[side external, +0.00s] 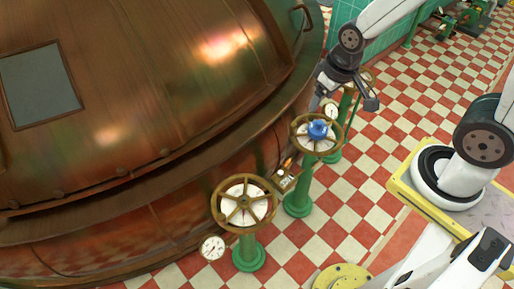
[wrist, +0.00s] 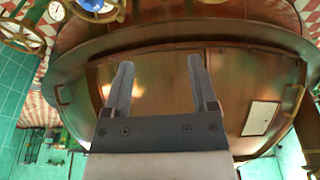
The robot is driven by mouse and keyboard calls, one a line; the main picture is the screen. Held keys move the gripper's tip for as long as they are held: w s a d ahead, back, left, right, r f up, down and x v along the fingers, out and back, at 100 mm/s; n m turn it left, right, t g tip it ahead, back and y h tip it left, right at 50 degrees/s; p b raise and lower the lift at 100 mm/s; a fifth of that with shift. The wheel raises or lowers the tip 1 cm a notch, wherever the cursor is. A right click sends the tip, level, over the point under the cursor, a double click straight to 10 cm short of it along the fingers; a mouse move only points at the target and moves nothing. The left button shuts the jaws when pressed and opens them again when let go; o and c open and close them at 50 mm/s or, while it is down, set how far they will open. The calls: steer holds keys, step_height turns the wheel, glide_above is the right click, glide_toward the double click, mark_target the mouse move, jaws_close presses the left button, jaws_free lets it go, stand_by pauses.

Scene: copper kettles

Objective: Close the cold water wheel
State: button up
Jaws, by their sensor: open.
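The wheel with the blue hub (side external: 318,131) is a brass handwheel on a green pedestal, in the middle of the side view; its colour suggests cold water. It also shows cut off at the top of the wrist view, with its blue hub (wrist: 94,5). My gripper (side external: 318,100) is just above and behind this wheel in the side view, and its fingertips are hard to make out there. In the wrist view my gripper (wrist: 161,75) has its two fingers apart with nothing between them. They point toward the copper kettle (wrist: 155,85). Whether the gripper touches the wheel is not clear.
A second brass wheel with a white centre (side external: 244,203) stands nearer the camera, beside a gauge (side external: 213,247). A third wheel is partly hidden behind my wrist. The copper kettle (side external: 150,110) fills the left. The checkered floor (side external: 400,130) to the right is open up to a yellow-edged platform (side external: 405,190).

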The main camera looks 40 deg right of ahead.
steer(key=w+a+f+n, duration=0.2)
steer(key=w+a+f, duration=0.2)
steer(key=w+a, duration=0.2)
steer(key=n+g, duration=0.3)
steer(key=n, duration=0.1)
glide_above(221, 216)
step_height(221, 216, down, 23)
steer(key=shift+w+d+f, duration=0.1)
steer(key=shift+d, duration=0.05)
steer(key=shift+f+n, duration=0.2)
steer(key=shift+n, duration=0.1)
steer(key=shift+f, duration=0.15)
steer(key=shift+f, duration=3.7)
